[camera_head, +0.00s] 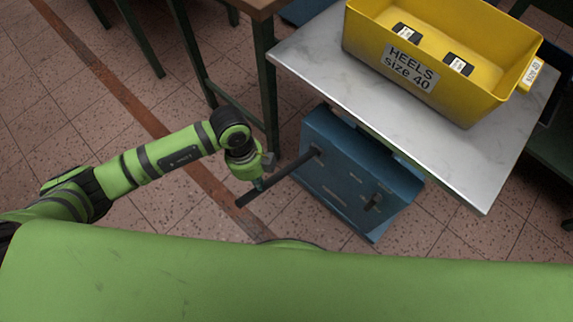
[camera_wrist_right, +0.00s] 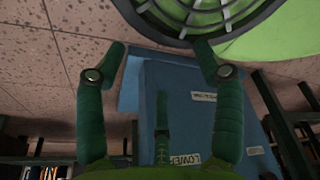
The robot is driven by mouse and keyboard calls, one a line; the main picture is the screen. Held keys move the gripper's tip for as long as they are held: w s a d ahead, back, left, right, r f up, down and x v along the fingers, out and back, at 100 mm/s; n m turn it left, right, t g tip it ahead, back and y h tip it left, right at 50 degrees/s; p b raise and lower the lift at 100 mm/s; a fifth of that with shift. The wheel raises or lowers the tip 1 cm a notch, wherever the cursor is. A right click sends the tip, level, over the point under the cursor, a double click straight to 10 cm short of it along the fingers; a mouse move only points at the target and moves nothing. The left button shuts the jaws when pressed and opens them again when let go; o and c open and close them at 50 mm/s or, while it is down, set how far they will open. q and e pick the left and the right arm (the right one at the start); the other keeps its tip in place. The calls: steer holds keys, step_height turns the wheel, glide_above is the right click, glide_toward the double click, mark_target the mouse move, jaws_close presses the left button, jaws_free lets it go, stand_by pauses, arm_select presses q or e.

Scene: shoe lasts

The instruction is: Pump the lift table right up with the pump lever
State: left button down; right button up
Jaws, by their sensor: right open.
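The lift table's grey top (camera_head: 310,62) stands over a blue base (camera_head: 335,180) in the head view. The dark pump lever (camera_head: 275,182) sticks out from the base, slanting down to the left. My left gripper (camera_head: 259,184) is at the lever, near its outer part, and overlaps it in the picture. Its fingers are too small to tell whether they are closed around it. My right gripper (camera_wrist_right: 161,58) is open and empty in the right wrist view. The blue base (camera_wrist_right: 180,85) shows beyond its fingers, with a "LOWER" label (camera_wrist_right: 185,159) and a small upright handle (camera_wrist_right: 162,130).
A yellow crate (camera_head: 455,95) marked "HEELS size 40" stands on the table top. A wooden-topped bench with green legs (camera_head: 268,80) is at the back left, close to the lift table. Tiled floor (camera_head: 150,205) is clear around my left arm.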

arm_select(q)
steer(key=f, duration=0.2)
steer(key=s+f+b, duration=0.1)
steer(key=f, duration=0.1)
steer(key=shift+b, duration=0.3)
steer(key=f, duration=0.1)
steer(key=s+f+b, duration=0.1)
steer(key=f, duration=0.1)
steer(key=a+f+b, duration=0.1)
steer(key=f, duration=0.1)
steer(key=shift+s, duration=0.3)
step_height(320, 180, down, 4)
steer(key=b, duration=0.3)
steer(key=r+p, duration=0.4)
steer(key=r, duration=0.1)
steer(key=w+d+r+p, duration=0.1)
steer(key=r+p, duration=0.3)
steer(key=p, duration=0.1)
steer(key=w+r+p, duration=0.1)
steer(key=r+p, duration=0.4)
steer(key=shift+w+d+r, duration=0.15)
steer(key=shift+d+r, duration=0.05)
steer(key=shift+r, duration=0.15)
steer(key=shift+f, duration=0.15)
